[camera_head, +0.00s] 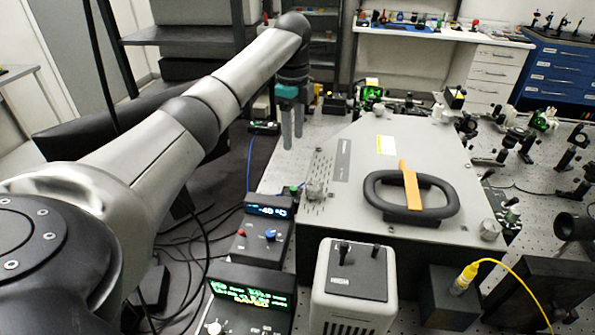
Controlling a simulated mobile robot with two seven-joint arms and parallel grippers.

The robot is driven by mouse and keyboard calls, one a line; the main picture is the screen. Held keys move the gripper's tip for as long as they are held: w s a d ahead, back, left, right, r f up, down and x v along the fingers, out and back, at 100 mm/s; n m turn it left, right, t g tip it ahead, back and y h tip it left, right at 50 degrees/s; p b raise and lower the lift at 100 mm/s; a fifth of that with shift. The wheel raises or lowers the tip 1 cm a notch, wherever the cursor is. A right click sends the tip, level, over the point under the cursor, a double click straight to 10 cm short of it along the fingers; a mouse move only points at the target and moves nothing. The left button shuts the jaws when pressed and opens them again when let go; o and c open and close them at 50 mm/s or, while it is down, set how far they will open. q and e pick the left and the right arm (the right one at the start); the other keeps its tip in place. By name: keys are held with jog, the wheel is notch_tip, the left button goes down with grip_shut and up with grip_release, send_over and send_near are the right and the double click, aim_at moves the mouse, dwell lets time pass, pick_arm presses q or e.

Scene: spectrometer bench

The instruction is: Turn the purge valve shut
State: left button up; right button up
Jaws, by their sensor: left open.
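My left gripper (292,138) hangs with its fingers pointing down, beyond the far left corner of a large grey instrument box (345,150). Its two fingers are apart, with nothing seen between them. A small green and blue fitting (293,190) sits at the box's left edge, nearer than the gripper and apart from it; a thin blue hose runs close by. I cannot tell for sure whether this fitting is the purge valve, or how it is turned. A black oval handle (375,206) with an orange bar (409,185) lies on the box top. My right gripper is not in view.
Two lit display units (262,252) stand at the front left, beside a grey box with black knobs (345,272). A black box with a yellow cable (452,300) is at the front right. Several optical mounts (515,140) crowd the right side. The grey box top is mostly clear.

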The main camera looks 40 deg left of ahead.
pick_arm(q)
send_over(293, 188)
notch_tip(293, 188, down, 5)
notch_tip(293, 188, down, 10)
jog(key=shift+f+b, duration=0.1)
jog(key=shift+b, duration=0.75)
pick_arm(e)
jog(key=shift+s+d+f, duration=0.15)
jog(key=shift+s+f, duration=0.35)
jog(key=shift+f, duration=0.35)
pick_arm(q)
grip_shut()
